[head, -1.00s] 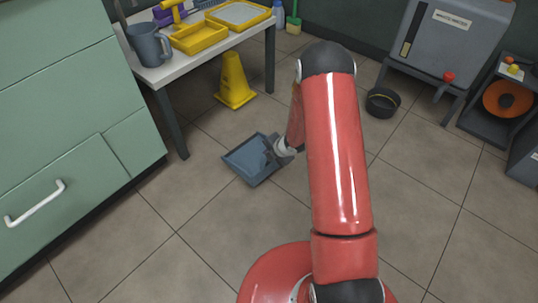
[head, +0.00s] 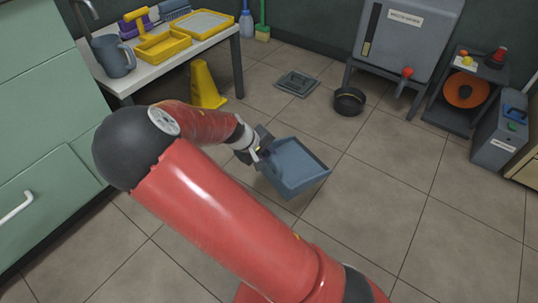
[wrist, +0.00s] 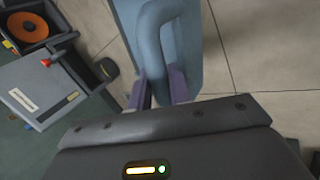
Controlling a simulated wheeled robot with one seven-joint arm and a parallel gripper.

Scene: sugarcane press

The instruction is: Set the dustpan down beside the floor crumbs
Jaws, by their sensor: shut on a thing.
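The blue-grey dustpan (head: 294,168) is in the middle of the head view, over the tiled floor. My gripper (head: 261,148) is shut on its handle at the dustpan's left side. In the wrist view the curved blue handle (wrist: 160,45) stands between my two finger pads (wrist: 160,90), and the pan reaches away behind it. I cannot tell how high the pan is above the floor. I cannot make out any crumbs on the floor in either view.
A yellow floor sign (head: 205,86) stands by the white table (head: 195,50) at upper left. A dark round bowl (head: 349,102) and a floor drain (head: 297,83) lie beyond the dustpan. A grey machine (head: 407,40) stands at the back.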

